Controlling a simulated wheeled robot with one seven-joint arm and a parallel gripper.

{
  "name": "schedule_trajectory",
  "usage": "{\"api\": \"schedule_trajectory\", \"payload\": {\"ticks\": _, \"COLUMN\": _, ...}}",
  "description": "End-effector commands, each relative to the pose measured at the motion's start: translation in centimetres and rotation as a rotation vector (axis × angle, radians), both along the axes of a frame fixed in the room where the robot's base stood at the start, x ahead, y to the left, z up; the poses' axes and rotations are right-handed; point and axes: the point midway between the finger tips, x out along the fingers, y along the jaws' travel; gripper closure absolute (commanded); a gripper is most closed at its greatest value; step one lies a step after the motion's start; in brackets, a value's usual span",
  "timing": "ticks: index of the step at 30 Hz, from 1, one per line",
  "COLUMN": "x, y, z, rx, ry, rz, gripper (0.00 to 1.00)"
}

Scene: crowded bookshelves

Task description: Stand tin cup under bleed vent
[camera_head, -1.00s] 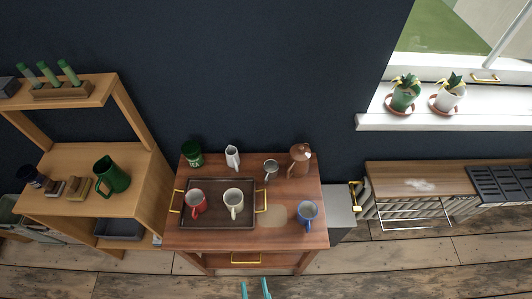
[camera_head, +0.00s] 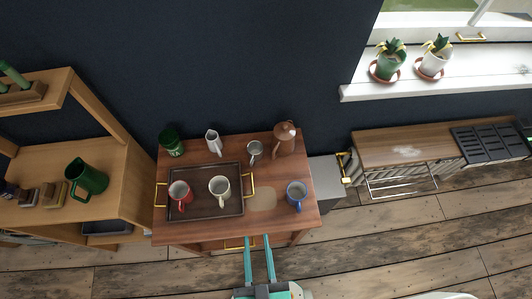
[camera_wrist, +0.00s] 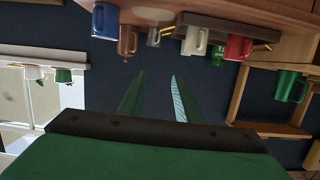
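A small grey metal cup (camera_head: 255,150), which looks like the tin cup, stands upright at the back of the wooden table, left of the copper pot. It shows partly in the upside-down wrist view (camera_wrist: 153,37). A brass fitting (camera_head: 344,167) sits at the left end of the radiator (camera_head: 400,186), right of the table; I cannot tell whether it is the bleed vent. My gripper (camera_head: 258,240) is open and empty at the table's front edge, well short of the cup. Its two fingers stand apart in the wrist view (camera_wrist: 157,77).
The table (camera_head: 190,232) holds a dark tray (camera_head: 205,205) with red (camera_head: 180,193) and cream (camera_head: 219,188) mugs, a blue mug (camera_head: 296,195), a copper pot (camera_head: 284,138), a white jug (camera_head: 213,141) and a green tin (camera_head: 170,142). A grey box (camera_head: 325,177) stands between table and radiator.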

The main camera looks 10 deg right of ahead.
Motion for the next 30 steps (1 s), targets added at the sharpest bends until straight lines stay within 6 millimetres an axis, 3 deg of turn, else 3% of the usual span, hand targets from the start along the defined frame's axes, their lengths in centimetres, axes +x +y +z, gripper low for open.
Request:
{"api": "schedule_trajectory", "payload": {"ticks": 7, "x": 6.8, "y": 3.7, "z": 0.3, "rx": 0.111, "ry": -0.076, "rz": -0.018, "gripper": 0.69}}
{"api": "schedule_trajectory", "payload": {"ticks": 14, "x": 14.8, "y": 8.9, "z": 2.9, "rx": 0.214, "ry": -0.163, "rz": 0.041, "gripper": 0.69}}
{"api": "schedule_trajectory", "payload": {"ticks": 21, "x": 22.4, "y": 14.3, "z": 8.0, "rx": 0.263, "ry": -0.268, "rz": 0.167, "gripper": 0.69}}
{"api": "schedule_trajectory", "payload": {"ticks": 30, "x": 29.0, "y": 21.3, "z": 16.3, "rx": 0.221, "ry": -0.404, "rz": 0.399, "gripper": 0.69}}
